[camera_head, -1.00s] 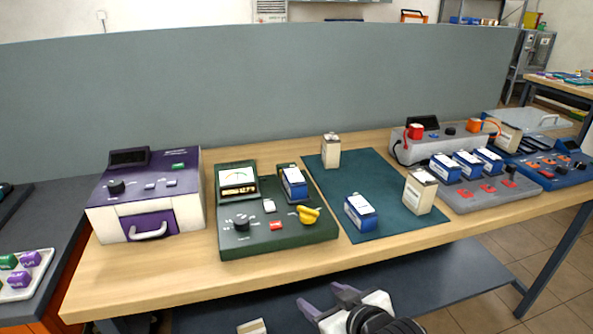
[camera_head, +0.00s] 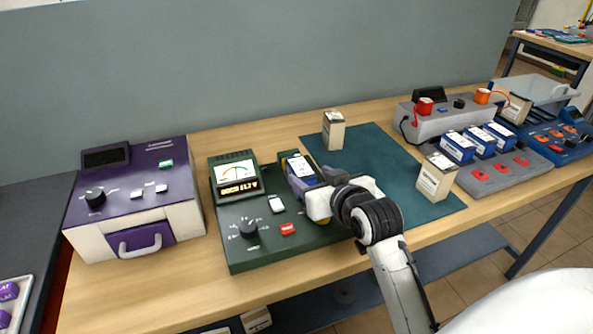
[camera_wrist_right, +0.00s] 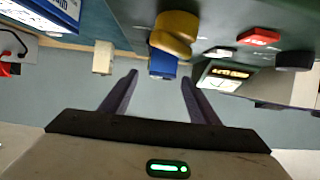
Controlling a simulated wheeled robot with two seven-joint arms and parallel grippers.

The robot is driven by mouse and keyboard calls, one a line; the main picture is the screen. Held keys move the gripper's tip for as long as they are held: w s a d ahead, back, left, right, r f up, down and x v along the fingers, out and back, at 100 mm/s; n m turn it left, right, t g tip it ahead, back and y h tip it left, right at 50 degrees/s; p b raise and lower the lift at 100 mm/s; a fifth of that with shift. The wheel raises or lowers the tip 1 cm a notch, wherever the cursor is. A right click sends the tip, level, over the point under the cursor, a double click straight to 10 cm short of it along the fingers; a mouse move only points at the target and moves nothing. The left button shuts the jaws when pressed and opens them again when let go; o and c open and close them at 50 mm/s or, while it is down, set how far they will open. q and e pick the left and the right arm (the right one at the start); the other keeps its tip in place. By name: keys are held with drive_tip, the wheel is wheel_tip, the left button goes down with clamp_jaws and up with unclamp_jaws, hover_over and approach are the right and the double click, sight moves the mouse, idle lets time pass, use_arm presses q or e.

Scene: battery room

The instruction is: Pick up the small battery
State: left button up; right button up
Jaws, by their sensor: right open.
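My right gripper (camera_head: 316,181) is over the green tester (camera_head: 240,258), its fingers apart and empty. A small blue battery with a white top (camera_head: 300,166) stands in the tester's slot, right by the fingertips. In the right wrist view this blue battery (camera_wrist_right: 162,67) shows beyond the open fingers (camera_wrist_right: 160,95), partly behind the yellow knob (camera_wrist_right: 175,32). Contact cannot be seen. Another blue battery (camera_wrist_right: 48,10) shows at that view's top left; my arm hides it in the head view. Two beige batteries stand at the mat's back (camera_head: 333,130) and right edge (camera_head: 436,177). My left gripper is not in view.
The dark green mat (camera_head: 385,160) lies right of the tester. A purple and white box (camera_head: 135,195) stands on the left. A grey charger (camera_head: 490,180) with several blue batteries and a grey device with red and orange plugs (camera_head: 445,120) are at the right.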

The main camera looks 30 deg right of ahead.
sight(303, 169)
drive_tip(key=shift+p+x, duration=0.3)
drive_tip(key=shift+x, duration=3.15)
drive_tip(key=shift+a, duration=0.1)
clamp_jaws()
drive_tip(key=shift+w+r, duration=0.1)
drive_tip(key=shift+r, duration=0.2)
